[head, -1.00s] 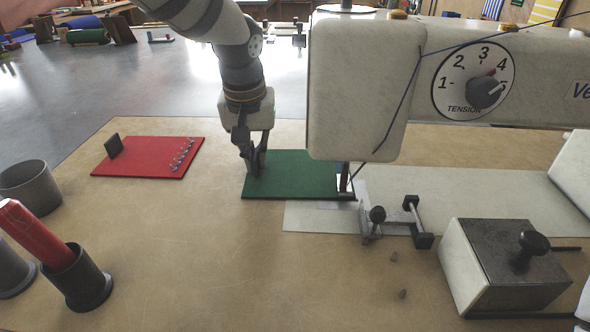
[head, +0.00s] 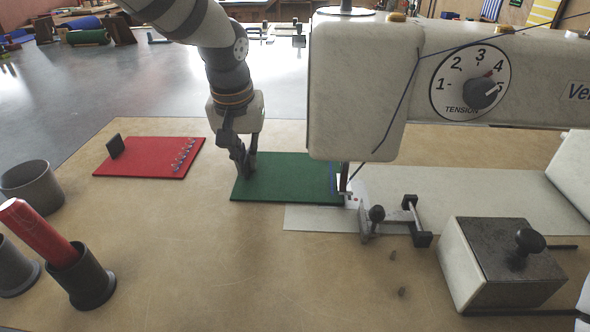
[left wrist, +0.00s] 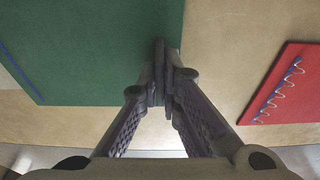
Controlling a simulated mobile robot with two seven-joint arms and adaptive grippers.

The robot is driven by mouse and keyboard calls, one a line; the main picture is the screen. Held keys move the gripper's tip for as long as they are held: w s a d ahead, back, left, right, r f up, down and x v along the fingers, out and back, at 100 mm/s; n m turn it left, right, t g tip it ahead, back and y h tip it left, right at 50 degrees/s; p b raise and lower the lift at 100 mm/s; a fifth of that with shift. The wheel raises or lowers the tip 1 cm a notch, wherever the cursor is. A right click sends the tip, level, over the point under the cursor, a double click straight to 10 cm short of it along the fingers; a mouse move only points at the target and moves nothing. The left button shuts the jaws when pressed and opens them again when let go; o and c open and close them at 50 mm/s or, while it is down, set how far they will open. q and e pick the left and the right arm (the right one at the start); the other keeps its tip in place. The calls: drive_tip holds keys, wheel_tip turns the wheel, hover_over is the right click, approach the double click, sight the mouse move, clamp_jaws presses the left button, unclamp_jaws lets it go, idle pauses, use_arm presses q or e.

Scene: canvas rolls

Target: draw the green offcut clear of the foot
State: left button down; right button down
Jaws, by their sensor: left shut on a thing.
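The green offcut (head: 285,180) lies flat on the table and the pale machine bed, left of the presser foot (head: 344,178). A blue stitch line runs along its right end. That end lies close beside the foot; I cannot tell whether any of it is under the foot.
The machine head (head: 360,85) stands just right of my left gripper. A red piece (head: 150,165) with stitches lies to the left, with free table between. A dark cup (head: 85,285) holding a red roll and other cups stand front left. A lidded box (head: 490,285) stands front right.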

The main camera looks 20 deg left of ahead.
sight(221, 179)
use_arm(q)
drive_tip(key=shift+s+a, duration=0.25)
drive_tip(key=shift+a, duration=0.1)
drive_tip(key=shift+s+a, duration=0.75)
drive_tip(key=shift+a, duration=0.1)
drive_tip(key=shift+a, duration=0.1)
drive_tip(key=shift+s+a, duration=0.8)
drive_tip(key=shift+a, duration=0.05)
drive_tip(key=c, duration=2.1)
unclamp_jaws()
drive_tip(key=shift+o, duration=0.2)
drive_tip(key=shift+r, duration=0.1)
drive_tip(key=shift+r, duration=1.95)
